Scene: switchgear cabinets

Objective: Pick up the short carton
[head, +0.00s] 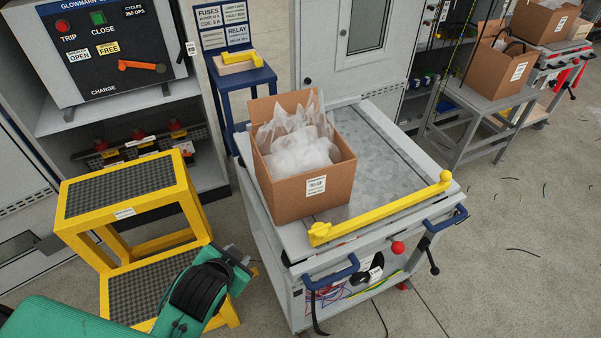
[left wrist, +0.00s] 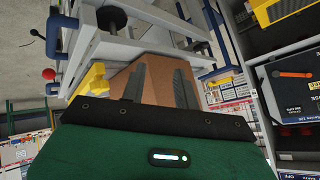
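A brown open carton (head: 308,190) stands upright on the grey top of a wheeled trolley (head: 375,160). Clear plastic wrapping sticks out of it and a white label is on its front. I cannot tell its height against the other cartons. My left arm comes in at lower left in the head view, its hand below and left of the carton, with the fingers not clear there. In the left wrist view the left gripper (left wrist: 160,76) has its two dark fingers apart, with the brown carton (left wrist: 153,62) beyond them. No contact shows. My right gripper is not in view.
A yellow bar (head: 385,207) lies along the trolley's front edge, close to the carton. Blue handles (head: 331,275) stick out in front. A yellow step stool (head: 130,190) stands left. More cartons (head: 500,68) sit on benches at back right.

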